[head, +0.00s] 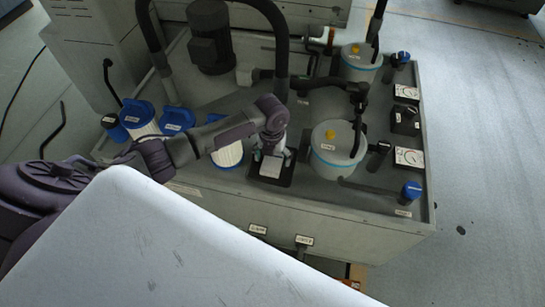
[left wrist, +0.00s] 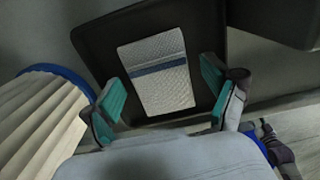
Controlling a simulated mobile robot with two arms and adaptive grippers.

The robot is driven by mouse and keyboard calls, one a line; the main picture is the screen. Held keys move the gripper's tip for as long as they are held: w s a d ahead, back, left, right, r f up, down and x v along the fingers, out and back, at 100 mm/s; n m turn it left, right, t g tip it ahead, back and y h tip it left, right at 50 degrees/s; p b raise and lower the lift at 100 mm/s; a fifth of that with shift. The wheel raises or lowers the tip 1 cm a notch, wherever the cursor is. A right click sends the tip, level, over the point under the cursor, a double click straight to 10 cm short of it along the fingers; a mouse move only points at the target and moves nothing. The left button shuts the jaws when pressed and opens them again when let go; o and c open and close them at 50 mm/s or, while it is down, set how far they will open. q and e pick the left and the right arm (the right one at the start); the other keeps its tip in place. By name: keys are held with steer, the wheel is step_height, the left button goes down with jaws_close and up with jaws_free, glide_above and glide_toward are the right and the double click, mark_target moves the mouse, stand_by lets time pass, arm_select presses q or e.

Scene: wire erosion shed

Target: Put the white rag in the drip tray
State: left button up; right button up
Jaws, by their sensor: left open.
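The white rag (left wrist: 160,90), a flat rectangle with a blue stripe, lies on the floor of the black drip tray (left wrist: 97,48) in the left wrist view. In the head view the rag (head: 270,167) is a small pale patch in the dark tray (head: 284,181), partly covered by my gripper. My left gripper (head: 271,153) is right above the tray, pointing down. In the left wrist view its teal fingertips (left wrist: 163,92) are spread on either side of the rag, apart from it. My right gripper is out of view.
The tray stands on a grey machine top (head: 300,205). A pleated filter with a blue rim (head: 228,155) is close on its left. A white drum with a yellow knob (head: 337,143) is on its right. A dark motor (head: 210,40) and hoses stand behind. A large pale panel (head: 160,240) fills the foreground.

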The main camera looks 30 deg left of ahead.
mark_target(272, 159)
arm_select(q)
step_height(272, 159, up, 12)
steer(key=shift+r+p, duration=0.15)
steer(key=shift+p, duration=0.15)
steer(key=shift+s, duration=0.1)
stand_by(0.5)
